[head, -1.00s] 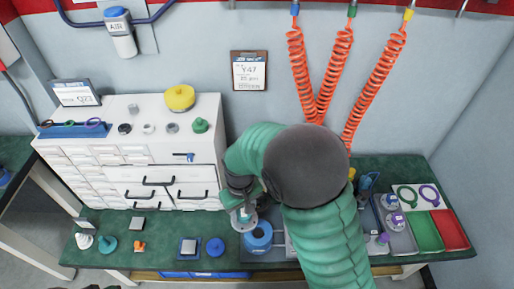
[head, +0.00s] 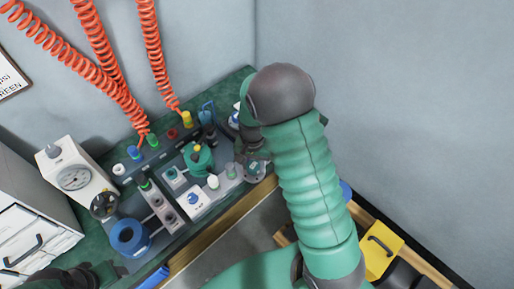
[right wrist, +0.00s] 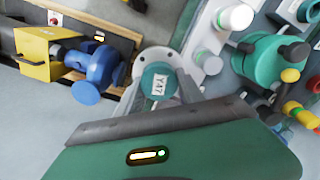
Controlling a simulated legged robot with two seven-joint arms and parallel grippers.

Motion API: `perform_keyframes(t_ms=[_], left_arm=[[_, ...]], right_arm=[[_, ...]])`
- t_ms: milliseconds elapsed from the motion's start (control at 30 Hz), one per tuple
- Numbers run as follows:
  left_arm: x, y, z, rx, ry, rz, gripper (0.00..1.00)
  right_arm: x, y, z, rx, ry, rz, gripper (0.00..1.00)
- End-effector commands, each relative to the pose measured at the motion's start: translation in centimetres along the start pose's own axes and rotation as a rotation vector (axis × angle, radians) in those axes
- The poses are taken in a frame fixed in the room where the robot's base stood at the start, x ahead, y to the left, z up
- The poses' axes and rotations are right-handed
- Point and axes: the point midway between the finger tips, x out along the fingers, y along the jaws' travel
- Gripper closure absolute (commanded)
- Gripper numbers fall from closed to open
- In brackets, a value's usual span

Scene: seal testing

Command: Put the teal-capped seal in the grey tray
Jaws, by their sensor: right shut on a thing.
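The teal-capped seal (right wrist: 160,82) shows in the right wrist view, with a white Y47 label on its teal top and a grey metal flange. My right gripper (right wrist: 162,98) is shut on it, a finger on each side. In the head view my right gripper (head: 252,158) is in front of the right end of the test bench, and the seal's grey flange (head: 256,171) shows below it. My left gripper (head: 82,278) shows only in part at the lower left edge, and its jaws cannot be made out. The grey tray is not visible now; my right arm covers that area.
A test rig with a teal clamp (head: 198,158), coloured knobs and a blue ring (head: 129,237) lies left of my right gripper. A gauge box (head: 75,178) stands further left. Orange coiled hoses (head: 100,55) hang behind. A yellow box (head: 380,250) sits low at the right.

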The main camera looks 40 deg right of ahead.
Motion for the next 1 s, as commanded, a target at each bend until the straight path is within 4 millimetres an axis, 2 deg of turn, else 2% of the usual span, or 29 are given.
perform_keyframes(t_ms=[33, 167, 267, 400, 800, 1000], left_arm=[[2.2, 0.0, 0.5, -0.001, 0.000, 0.000, 0.44], [3.0, 0.0, 0.7, -0.001, 0.001, 0.000, 0.44], [3.0, 0.0, 0.7, 0.000, 0.001, 0.000, 0.44], [3.1, 0.0, 0.7, 0.000, 0.002, 0.000, 0.44], [3.8, 0.0, 0.8, 0.000, 0.001, 0.000, 0.44], [4.0, 0.0, 0.9, 0.000, 0.001, 0.000, 0.44]], right_arm=[[3.0, 0.9, -0.9, 0.083, -0.001, -0.001, 1.00], [4.9, 2.5, -2.4, 0.212, -0.003, -0.006, 1.00], [5.2, 2.8, -4.0, 0.237, -0.003, -0.008, 1.00], [5.5, 2.6, -7.3, 0.236, -0.004, -0.009, 1.00], [6.2, 1.8, -15.6, 0.231, -0.001, -0.006, 1.00], [6.4, 1.7, -18.1, 0.230, -0.005, -0.007, 1.00]])
